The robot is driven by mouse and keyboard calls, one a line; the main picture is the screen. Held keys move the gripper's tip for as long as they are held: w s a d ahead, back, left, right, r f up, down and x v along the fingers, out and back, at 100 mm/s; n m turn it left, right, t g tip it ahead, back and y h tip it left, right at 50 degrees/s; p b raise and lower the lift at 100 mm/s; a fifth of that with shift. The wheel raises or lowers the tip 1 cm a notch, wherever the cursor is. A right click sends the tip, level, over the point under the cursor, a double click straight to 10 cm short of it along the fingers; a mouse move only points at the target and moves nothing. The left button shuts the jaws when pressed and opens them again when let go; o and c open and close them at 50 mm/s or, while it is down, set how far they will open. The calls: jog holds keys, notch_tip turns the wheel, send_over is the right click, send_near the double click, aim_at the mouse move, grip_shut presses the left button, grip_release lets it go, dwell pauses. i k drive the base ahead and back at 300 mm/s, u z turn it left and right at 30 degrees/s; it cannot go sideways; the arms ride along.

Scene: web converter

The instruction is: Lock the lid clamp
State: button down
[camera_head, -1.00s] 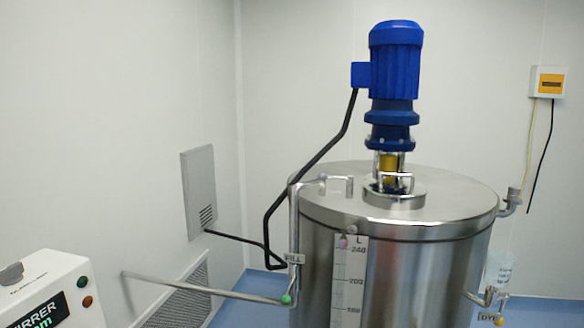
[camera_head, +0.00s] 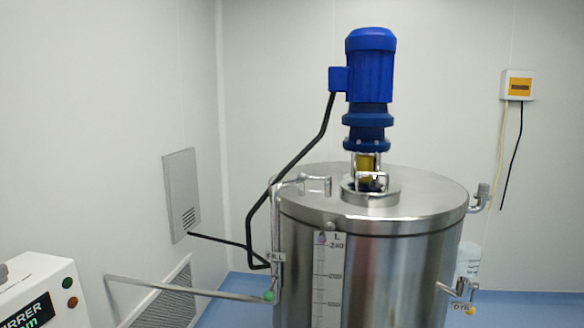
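A steel tank (camera_head: 390,270) stands right of centre with a round steel lid (camera_head: 425,192) lying flat on top. A blue motor (camera_head: 371,75) stands upright on the lid's middle. A small knob (camera_head: 331,225) shows at the lid's front edge. A bracket-like metal fitting (camera_head: 480,197) sits at the lid's right edge. I cannot tell which fitting is the lid clamp, or whether it is locked. My gripper is not in view.
A fill pipe with a green-tipped valve (camera_head: 268,296) runs along the tank's left side. A dye valve (camera_head: 462,291) sticks out at the lower right. A white stirrer control box (camera_head: 40,290) stands at the lower left. Blue floor (camera_head: 235,312) shows between them.

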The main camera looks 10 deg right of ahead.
aim_at(327, 179)
jog(key=z, duration=0.1)
jog(key=i, duration=1)
jog(key=u, duration=0.05)
